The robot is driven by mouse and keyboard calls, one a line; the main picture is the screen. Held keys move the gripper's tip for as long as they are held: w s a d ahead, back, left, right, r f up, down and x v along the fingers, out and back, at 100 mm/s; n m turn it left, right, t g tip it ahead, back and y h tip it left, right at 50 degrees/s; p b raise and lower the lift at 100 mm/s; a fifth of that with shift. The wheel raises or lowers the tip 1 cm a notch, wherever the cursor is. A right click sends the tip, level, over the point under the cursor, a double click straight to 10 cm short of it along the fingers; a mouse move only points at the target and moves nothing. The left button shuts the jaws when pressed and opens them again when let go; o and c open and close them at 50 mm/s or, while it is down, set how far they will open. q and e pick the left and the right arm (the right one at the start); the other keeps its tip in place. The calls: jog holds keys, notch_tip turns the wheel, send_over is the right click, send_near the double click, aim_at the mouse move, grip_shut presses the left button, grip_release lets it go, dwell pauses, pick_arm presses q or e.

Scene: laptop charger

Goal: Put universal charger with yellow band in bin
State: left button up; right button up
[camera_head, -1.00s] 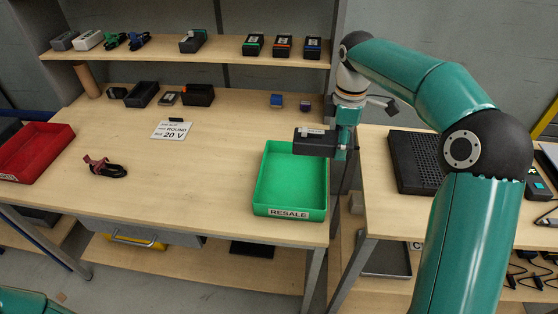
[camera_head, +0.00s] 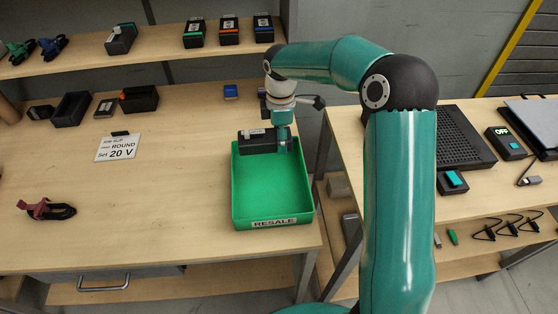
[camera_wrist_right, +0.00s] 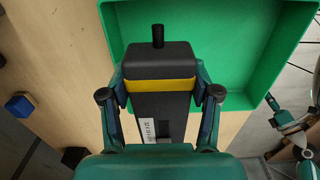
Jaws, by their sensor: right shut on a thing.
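The universal charger (camera_head: 256,141) is a black block with a pale label, and its yellow band shows in the right wrist view (camera_wrist_right: 160,86). My right gripper (camera_head: 284,145) is shut on the charger, with a finger on each side of it in the right wrist view (camera_wrist_right: 160,93). The charger is over the back part of the green bin labelled RESALE (camera_head: 273,222). The bin floor in view is empty. The charger hides part of the bin's back rim. My left gripper is not in view.
A sign reading ROUND, Set 20 V (camera_head: 117,148) stands on the table. A bundled cable (camera_head: 47,209) lies at the left. Black boxes (camera_head: 72,109) stand at the back below a shelf of chargers (camera_head: 229,32). A second table with a black perforated block (camera_head: 462,137) is at the right.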

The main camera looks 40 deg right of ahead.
aim_at(281, 167)
notch_tip(281, 167, down, 9)
jog(key=shift+s+f, duration=0.15)
jog(key=shift+f, duration=0.05)
dwell(0.3)
jog(key=o, duration=1.3)
jog(key=shift+r, duration=0.1)
notch_tip(281, 167, up, 12)
jog(key=shift+f, duration=0.1)
